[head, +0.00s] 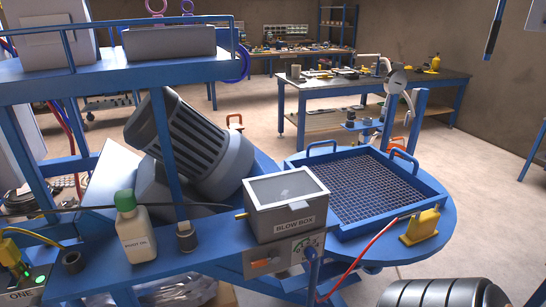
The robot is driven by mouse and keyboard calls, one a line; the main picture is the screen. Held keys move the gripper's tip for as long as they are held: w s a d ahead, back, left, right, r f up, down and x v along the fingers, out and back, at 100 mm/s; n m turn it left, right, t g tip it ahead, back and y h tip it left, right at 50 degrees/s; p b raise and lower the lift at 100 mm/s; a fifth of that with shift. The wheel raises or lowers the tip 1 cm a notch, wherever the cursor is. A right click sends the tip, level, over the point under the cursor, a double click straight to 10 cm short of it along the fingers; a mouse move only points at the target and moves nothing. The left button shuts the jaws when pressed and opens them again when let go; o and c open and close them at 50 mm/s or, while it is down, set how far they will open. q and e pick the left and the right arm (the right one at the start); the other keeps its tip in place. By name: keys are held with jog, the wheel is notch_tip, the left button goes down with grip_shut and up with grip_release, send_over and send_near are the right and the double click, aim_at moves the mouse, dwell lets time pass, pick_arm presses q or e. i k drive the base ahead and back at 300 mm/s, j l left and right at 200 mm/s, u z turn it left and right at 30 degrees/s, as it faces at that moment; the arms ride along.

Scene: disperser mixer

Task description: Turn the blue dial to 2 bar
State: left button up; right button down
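The blue dial (311,254) sits on the front panel below the grey box labelled "BLOW BOX" (287,203). A scale with green marks (300,245) lies just behind the dial and is partly covered by it. The numbers and the dial's setting are too small to read. An orange switch (261,263) is to the left on the same panel. Neither of my grippers shows in the head view.
A mesh tray (368,187) stands there. A white bottle (134,228) stands left on the blue beam. A black ribbed cylinder (440,294) fills the lower right.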

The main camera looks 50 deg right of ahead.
aim_at(312, 255)
jog(key=z, duration=1.7)
